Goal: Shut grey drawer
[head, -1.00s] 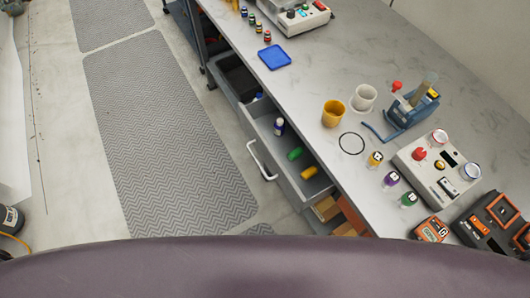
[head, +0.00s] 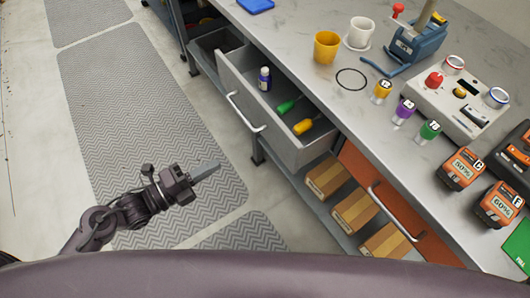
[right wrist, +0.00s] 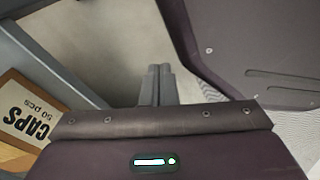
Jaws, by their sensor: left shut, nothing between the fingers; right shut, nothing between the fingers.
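The grey drawer (head: 292,155) is pulled out from under the workbench in the head view. Its white bar handle (head: 246,112) is on its front face, towards the aisle. Inside lie a blue bottle (head: 264,79), a green-handled tool (head: 288,105) and a yellow-handled tool (head: 304,126). My left gripper (head: 206,171) is shut and empty, over the floor mat, below and left of the drawer front and apart from it. My right gripper (right wrist: 157,84) shows in the right wrist view, shut and empty, with the drawer not visible there.
The bench top (head: 300,73) carries a yellow cup (head: 326,46), paint pots and battery packs. Below the drawer, a shelf holds several cardboard boxes (head: 354,210); an orange panel (head: 370,175) with a handle stands beside. A CAPS box (right wrist: 30,110) is left in the right wrist view. The aisle mat (head: 130,110) is clear.

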